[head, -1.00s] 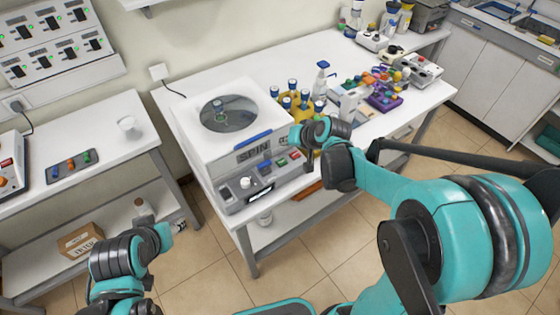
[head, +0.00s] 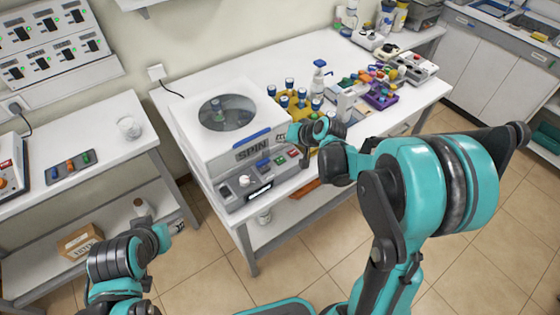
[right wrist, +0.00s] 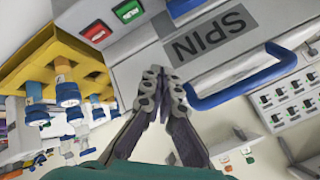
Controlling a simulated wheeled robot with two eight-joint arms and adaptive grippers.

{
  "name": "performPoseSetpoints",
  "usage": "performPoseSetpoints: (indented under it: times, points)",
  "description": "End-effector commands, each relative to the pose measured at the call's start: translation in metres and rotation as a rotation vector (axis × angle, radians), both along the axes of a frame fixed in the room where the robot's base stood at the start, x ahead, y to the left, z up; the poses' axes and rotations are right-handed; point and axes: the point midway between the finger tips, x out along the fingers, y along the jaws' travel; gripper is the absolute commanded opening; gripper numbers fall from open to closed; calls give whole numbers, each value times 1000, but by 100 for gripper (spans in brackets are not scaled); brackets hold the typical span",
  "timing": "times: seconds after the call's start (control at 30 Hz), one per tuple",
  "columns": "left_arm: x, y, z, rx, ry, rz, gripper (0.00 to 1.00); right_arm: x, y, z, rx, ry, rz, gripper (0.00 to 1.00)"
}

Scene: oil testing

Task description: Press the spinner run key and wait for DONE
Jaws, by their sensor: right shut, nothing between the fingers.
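The white spinner (head: 205,150) stands on the bench with its lid down; its round window shows a tube inside. Its front has a SPIN label (right wrist: 215,33), a blue handle (right wrist: 240,82), a knob and a small display (head: 259,191) with bright text too small to read. A green key (right wrist: 128,10) and a red key (right wrist: 95,31) show in the right wrist view. My right gripper (right wrist: 154,74) is shut and empty, in front of the spinner by the key panel; contact with a key is not visible. My left gripper (head: 181,228) is low at left, away from the spinner.
A yellow rack (head: 292,103) of blue-capped bottles stands right of the spinner, close to my right gripper. A pump bottle (head: 318,78) and a purple rack (head: 380,97) stand farther right. A side bench (head: 105,150) is at left.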

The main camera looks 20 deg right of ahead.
Motion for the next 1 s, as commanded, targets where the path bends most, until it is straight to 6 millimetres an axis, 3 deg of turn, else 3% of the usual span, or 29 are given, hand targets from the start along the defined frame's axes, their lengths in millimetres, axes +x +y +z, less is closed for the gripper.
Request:
performPoseSetpoints:
  times: [0.3,0.5,1.0]
  points:
    - [0,0,-39,0,0,0,49,0,0,-49,0,0,0,0]
    - [0,0,-58,0,0,0,49,0,0,-71,0,0,0,0]
    - [0,0,-59,0,0,0,49,0,0,-73,0,0,0,0]
